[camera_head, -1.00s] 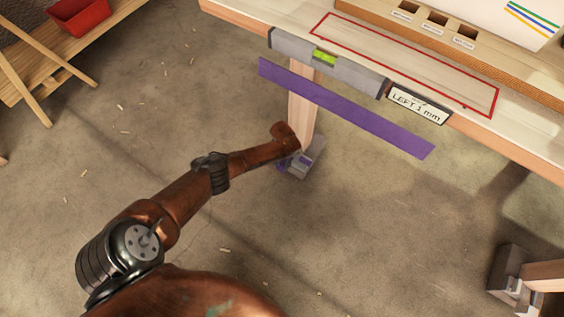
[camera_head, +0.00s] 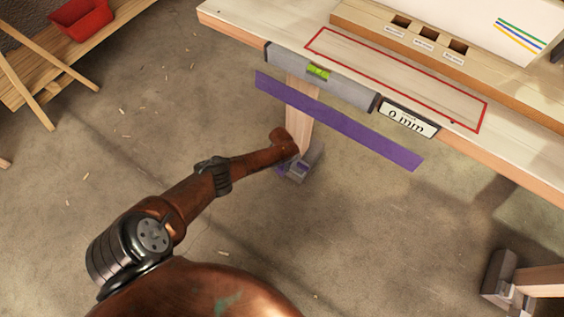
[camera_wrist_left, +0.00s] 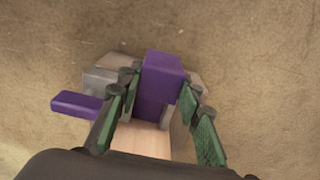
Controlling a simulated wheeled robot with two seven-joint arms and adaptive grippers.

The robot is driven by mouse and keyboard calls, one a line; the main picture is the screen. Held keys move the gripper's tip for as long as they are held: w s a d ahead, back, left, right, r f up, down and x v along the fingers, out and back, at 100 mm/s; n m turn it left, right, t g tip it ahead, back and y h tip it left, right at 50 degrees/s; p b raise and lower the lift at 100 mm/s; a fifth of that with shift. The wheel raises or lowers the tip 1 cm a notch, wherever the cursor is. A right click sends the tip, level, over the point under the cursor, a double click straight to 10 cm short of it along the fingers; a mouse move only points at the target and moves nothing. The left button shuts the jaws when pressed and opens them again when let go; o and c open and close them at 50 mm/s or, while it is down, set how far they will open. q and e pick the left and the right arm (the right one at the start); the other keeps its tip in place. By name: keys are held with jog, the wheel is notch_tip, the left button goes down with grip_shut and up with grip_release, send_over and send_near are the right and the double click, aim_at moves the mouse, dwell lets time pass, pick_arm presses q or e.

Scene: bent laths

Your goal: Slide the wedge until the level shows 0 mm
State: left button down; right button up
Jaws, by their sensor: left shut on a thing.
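The grey level (camera_head: 348,87) is on the front edge of the workbench (camera_head: 250,27). Its bright green vial (camera_head: 318,72) shows, and the display (camera_head: 408,117) at its right reads 0 mm. My left gripper (camera_wrist_left: 163,85) is shut on the purple wedge (camera_wrist_left: 161,75), with one green-padded finger on each side, at the foot of the pale table leg (camera_wrist_left: 140,140). In the head view my wrist hides most of the gripper, and only a bit of purple shows by the grey foot. My right gripper is not in view.
A long purple strip (camera_head: 335,122) shows below the bench's front edge. A red outline (camera_head: 395,80) marks the bench top, before a wooden block with several holes (camera_head: 425,38). Another leg with a grey foot (camera_head: 497,280) stands at right. A red bin (camera_head: 80,17) sits at upper left.

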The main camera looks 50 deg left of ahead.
pick_arm(q)
jog(key=shift+a, duration=0.15)
jog(key=c, duration=1.7)
grip_release()
jog(key=o, duration=0.3)
jog(key=shift+o, duration=0.2)
notch_tip(320, 180, up, 12)
